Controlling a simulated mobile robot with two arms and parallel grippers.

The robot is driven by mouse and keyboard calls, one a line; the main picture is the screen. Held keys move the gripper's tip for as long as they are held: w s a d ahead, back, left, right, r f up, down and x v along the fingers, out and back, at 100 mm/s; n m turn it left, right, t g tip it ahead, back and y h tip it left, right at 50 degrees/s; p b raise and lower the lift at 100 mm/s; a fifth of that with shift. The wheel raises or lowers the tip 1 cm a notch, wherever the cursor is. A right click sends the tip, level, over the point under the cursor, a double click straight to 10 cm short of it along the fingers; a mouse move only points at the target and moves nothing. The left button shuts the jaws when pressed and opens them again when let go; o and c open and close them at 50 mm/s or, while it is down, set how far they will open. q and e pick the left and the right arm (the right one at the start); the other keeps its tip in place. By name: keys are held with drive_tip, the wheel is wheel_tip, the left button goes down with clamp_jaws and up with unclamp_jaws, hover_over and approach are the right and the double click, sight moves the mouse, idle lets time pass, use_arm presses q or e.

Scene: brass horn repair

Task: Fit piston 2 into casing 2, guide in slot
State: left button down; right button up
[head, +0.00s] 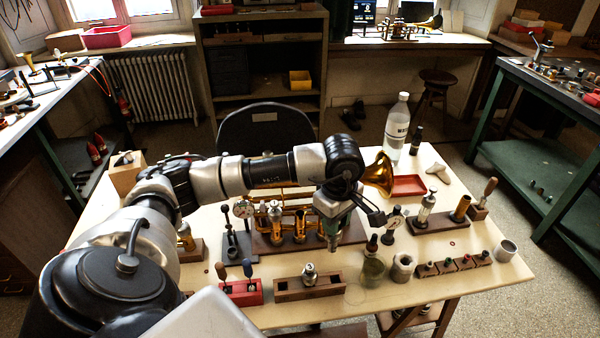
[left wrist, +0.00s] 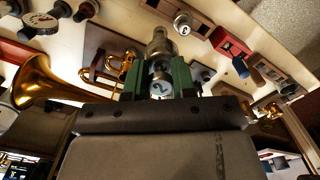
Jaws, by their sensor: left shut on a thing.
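My left gripper (head: 333,238) points down over the right part of the valve assembly's wooden base (head: 262,246). In the head view the gripper mostly hides this piston. Brass casings (head: 299,228) stand upright on the base, left of the gripper. I cannot read which is casing 2, and its slot and the piston's guide are not visible. My right gripper is not in view.
A wooden rack (head: 285,291) in front holds another silver-capped piston (head: 310,272). Red block (head: 246,297) stands left of it.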

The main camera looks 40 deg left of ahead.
use_arm(q)
drive_tip(key=w+a+f+n+b, duration=0.1)
drive_tip(key=w+a+n+b, duration=0.1)
drive_tip(key=a+n, duration=0.6)
drive_tip(key=w+a+f+n+b, duration=0.2)
drive_tip(key=w+a+n, duration=0.2)
drive_tip(key=a+n, duration=0.4)
drive_tip(key=n, duration=0.5)
drive_tip(key=shift+n, duration=0.4)
drive_tip(key=shift+w, duration=0.1)
idle(0.6)
drive_tip(key=shift+f, duration=0.2)
wheel_tip(320, 180, down, 6)
drive_tip(key=b, duration=0.4)
drive_tip(key=shift+f, duration=0.15)
idle(1.4)
drive_tip(key=c, duration=0.8)
unclamp_jaws()
drive_tip(key=shift+c, duration=0.2)
